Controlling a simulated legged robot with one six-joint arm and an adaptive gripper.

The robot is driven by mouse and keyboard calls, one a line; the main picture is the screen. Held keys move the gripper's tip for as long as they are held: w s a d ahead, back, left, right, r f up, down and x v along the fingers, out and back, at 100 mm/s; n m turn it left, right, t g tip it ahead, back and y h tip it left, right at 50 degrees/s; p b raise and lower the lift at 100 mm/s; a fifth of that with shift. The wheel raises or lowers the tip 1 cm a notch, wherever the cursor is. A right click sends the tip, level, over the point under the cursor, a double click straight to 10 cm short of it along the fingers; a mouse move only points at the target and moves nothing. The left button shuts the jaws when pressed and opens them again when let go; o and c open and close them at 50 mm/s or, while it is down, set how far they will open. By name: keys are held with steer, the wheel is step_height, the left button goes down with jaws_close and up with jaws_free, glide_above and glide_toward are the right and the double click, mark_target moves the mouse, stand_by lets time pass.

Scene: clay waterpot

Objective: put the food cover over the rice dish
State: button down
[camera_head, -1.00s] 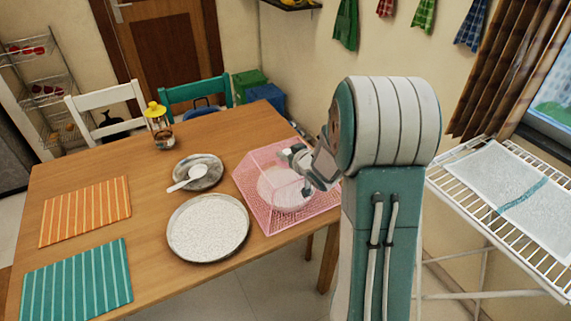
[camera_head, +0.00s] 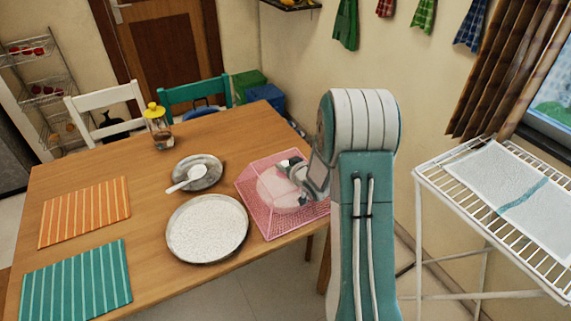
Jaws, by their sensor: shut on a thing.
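The food cover (camera_head: 258,183) is a pink, see-through mesh box with sloping sides, at the right end of the table. My gripper (camera_head: 294,171) is at its top and shut on it. The fingertips are small and partly hidden by the wrist. A pale round shape shows through the mesh; I cannot tell what it is. The rice dish (camera_head: 208,228) is a wide round metal plate full of white grains. I cannot tell whether the cover's lower rim touches the table.
A small metal plate (camera_head: 212,178) with a white spoon (camera_head: 186,181) lies behind the rice dish. A yellow-lidded jar (camera_head: 158,126) stands farther back. Orange (camera_head: 86,211) and teal (camera_head: 76,284) mats lie left. A wire rack (camera_head: 477,196) stands right. The table's right edge is close to the cover.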

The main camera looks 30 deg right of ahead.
steer(key=shift+f, duration=0.2)
steer(key=shift+c, duration=1.6)
jaws_free()
